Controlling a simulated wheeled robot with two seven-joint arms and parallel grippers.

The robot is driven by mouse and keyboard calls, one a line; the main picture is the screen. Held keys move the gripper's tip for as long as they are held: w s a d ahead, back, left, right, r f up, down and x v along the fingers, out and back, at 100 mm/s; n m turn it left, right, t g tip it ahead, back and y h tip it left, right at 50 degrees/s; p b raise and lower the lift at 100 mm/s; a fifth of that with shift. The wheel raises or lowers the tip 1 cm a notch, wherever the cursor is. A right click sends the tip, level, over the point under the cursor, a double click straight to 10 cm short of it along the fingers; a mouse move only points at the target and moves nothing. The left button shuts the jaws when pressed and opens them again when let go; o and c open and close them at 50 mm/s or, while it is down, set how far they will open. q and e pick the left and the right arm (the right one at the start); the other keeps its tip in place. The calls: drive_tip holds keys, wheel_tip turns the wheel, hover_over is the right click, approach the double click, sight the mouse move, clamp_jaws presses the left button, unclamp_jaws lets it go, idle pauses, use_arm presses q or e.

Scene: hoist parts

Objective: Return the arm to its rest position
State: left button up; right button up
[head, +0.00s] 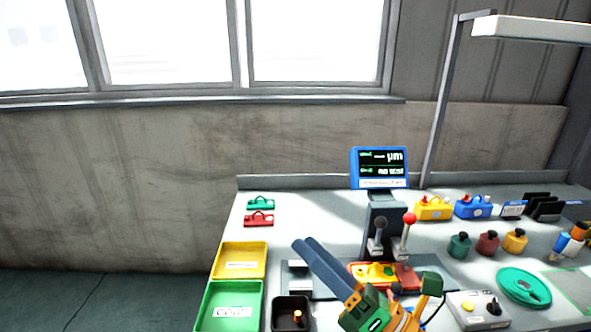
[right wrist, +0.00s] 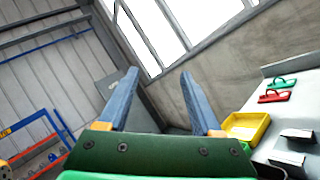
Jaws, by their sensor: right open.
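My right gripper (head: 306,243) reaches in from the bottom of the head view, over the front of the workbench (head: 330,205). Its two blue-grey fingers point up and to the left, with green and orange arm parts behind them. In the right wrist view the fingers of my right gripper (right wrist: 157,76) stand apart with nothing between them. The gripper is open and empty. My left gripper is not in view.
A yellow tray (head: 240,247), a green tray (head: 208,324) and a black bin (head: 291,304) lie left of my arm. A blue-framed display (head: 379,168) on a stand and a red-knobbed lever (head: 408,220) rise behind it. Several coloured parts lie at right.

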drive_tip(key=w+d+f+m+t+h, duration=0.3)
drive_tip(key=d+f+m+t+h, duration=0.3)
drive_tip(key=m+h, duration=0.75)
drive_tip(key=s+d+f+m+g+h, duration=0.35)
drive_tip(key=d+f+m+g, duration=0.4)
drive_tip(key=f+m, duration=0.6)
drive_tip(key=s+f+m+g, duration=0.95)
drive_tip(key=s+f, duration=0.45)
drive_tip(key=s, duration=0.4)
wheel_tip(320, 180, down, 16)
drive_tip(key=s+g, duration=0.2)
drive_tip(key=s+d+f+n+g, duration=0.1)
drive_tip(key=s+d+f, duration=0.1)
drive_tip(key=s+f, duration=0.8)
drive_tip(key=shift+s+d+f, duration=0.3)
drive_tip(key=shift+s+d, duration=0.05)
drive_tip(key=shift+s, duration=0.85)
